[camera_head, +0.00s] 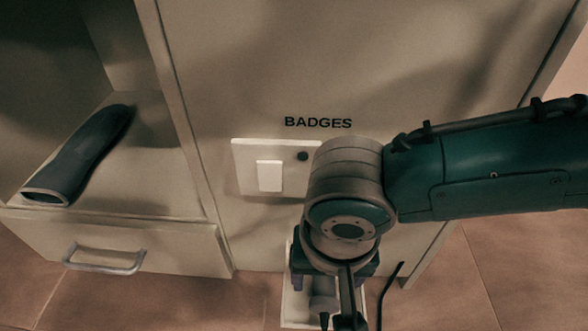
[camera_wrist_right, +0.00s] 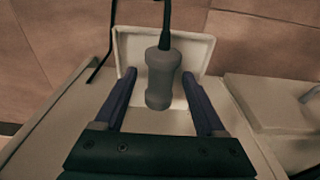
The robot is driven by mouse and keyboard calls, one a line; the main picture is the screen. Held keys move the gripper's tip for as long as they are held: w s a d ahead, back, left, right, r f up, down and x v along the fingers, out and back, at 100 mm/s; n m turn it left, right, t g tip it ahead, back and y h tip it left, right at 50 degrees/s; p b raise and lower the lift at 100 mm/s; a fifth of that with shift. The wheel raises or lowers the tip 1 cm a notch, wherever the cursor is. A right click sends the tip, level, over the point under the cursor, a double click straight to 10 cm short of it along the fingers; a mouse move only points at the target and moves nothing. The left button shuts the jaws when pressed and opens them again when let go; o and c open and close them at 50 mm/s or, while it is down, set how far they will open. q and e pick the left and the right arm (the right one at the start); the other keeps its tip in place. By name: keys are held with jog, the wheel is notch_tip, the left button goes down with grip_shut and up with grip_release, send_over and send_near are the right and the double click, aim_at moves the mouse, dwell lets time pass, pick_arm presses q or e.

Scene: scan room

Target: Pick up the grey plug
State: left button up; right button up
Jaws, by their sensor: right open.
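The grey plug (camera_wrist_right: 163,80) is a short cylinder with a narrower waist and a black cable at its far end. It lies against a pale, shallow tray-like holder (camera_wrist_right: 202,50). My right gripper (camera_wrist_right: 159,74) is open, with one finger on each side of the plug and visible gaps between. In the head view my right gripper (camera_head: 325,284) hangs at the bottom centre over the pale holder (camera_head: 292,308), and the plug (camera_head: 322,301) shows partly below it; the wrist hides the rest. My left gripper is not in view.
A cabinet front marked BADGES carries a pale plate with a white switch (camera_head: 270,176), close beside my right wrist. At left, a dark handheld device (camera_head: 80,155) lies on a shelf above a drawer with a metal handle (camera_head: 104,261). A loose black cable (camera_head: 388,290) hangs right of the gripper.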

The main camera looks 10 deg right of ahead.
jog(key=shift+c, duration=0.2)
grip_shut()
dwell(0.3)
